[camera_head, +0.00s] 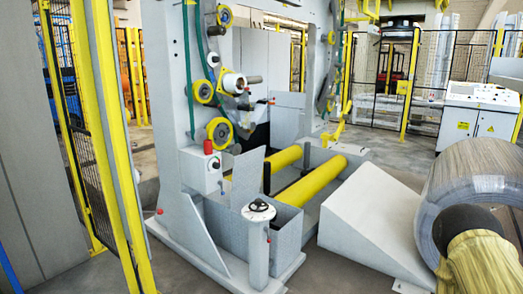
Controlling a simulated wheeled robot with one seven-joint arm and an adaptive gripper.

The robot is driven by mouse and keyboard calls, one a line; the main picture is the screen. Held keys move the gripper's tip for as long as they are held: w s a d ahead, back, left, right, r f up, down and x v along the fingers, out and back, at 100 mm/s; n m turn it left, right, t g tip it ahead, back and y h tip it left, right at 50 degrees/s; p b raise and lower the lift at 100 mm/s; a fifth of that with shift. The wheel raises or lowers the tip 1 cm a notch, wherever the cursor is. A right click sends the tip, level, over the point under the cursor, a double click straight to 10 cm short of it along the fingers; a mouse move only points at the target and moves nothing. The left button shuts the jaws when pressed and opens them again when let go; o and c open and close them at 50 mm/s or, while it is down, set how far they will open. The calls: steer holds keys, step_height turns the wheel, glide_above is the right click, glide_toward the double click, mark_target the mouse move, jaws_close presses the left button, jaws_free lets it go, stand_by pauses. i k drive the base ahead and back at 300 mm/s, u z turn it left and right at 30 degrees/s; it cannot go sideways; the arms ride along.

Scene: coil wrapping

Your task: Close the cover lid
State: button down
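The cover lid (247,178) looks like a flat grey panel standing up, slightly tilted, at the rear left of a low grey box (286,228) in the middle of the view. The lid is raised off the box, and the box's top looks open. Part of the lid's lower edge and the inside of the box are hard to make out.
A post with a round white top (258,211) stands in front of the box. Yellow rollers (312,187) lie behind it. The machine's tall frame (171,100) rises at left. A grey ramp block (370,222) and a large coil (470,175) stand at right.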

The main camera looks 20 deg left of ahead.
mark_target(247, 169)
steer(key=u, duration=0.2)
steer(key=i, duration=1.8)
steer(key=u, duration=0.65)
